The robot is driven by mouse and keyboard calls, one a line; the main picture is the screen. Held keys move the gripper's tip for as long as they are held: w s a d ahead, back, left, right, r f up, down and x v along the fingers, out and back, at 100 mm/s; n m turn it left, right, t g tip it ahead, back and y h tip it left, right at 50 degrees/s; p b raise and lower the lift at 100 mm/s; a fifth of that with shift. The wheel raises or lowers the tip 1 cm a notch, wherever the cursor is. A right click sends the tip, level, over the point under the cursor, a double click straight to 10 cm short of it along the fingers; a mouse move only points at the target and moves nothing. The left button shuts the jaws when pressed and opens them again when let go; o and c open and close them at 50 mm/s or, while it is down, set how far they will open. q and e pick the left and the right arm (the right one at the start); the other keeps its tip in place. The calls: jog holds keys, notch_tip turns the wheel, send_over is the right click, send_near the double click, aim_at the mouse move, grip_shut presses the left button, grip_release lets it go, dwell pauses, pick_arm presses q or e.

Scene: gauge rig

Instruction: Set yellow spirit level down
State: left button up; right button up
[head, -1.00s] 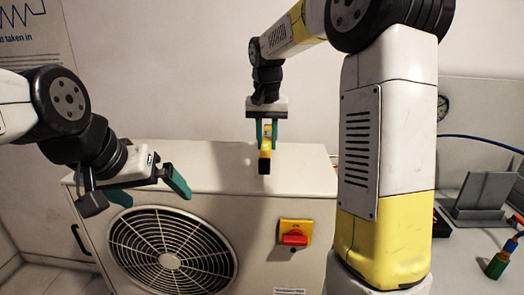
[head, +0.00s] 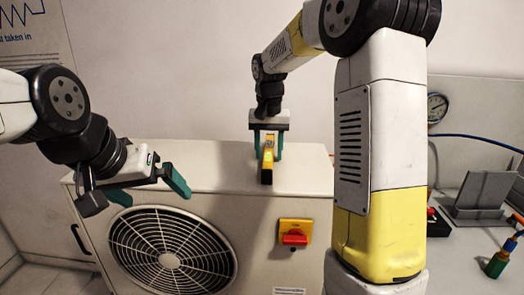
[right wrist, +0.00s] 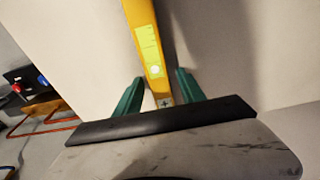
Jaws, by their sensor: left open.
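The yellow spirit level (head: 267,165) lies on top of the pale fan unit (head: 215,180), its dark end facing me. It also shows in the right wrist view (right wrist: 148,45), with a pale green label and a round vial. My right gripper (head: 268,155) is above it, its green fingers on either side. In the right wrist view the fingers (right wrist: 160,90) stand apart with narrow gaps beside the level. My left gripper (head: 148,190) is open and empty in front of the unit's left part.
A red and yellow switch (head: 295,232) and a round fan grille are on the unit's front. At right, a bench holds a grey stand (head: 480,192) and a green-and-brass fitting (head: 500,260). The unit's top left of the level is clear.

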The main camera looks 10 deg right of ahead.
aim_at(268, 151)
notch_tip(268, 151, up, 11)
jog(key=s, duration=0.1)
jog(key=s+d+r+t, duration=0.1)
jog(key=s+d+r, duration=0.1)
jog(key=s, duration=0.5)
jog(key=s+f+n+t+y, duration=0.1)
jog(key=s+f, duration=0.3)
jog(key=s, duration=0.5)
jog(key=s+f+n+t+y, duration=0.1)
jog(key=s+f+t, duration=0.1)
jog(key=s, duration=0.7)
jog(key=shift+d+f+n+t, duration=0.15)
jog(key=shift+f+n+t, duration=0.25)
jog(key=shift+f, duration=0.45)
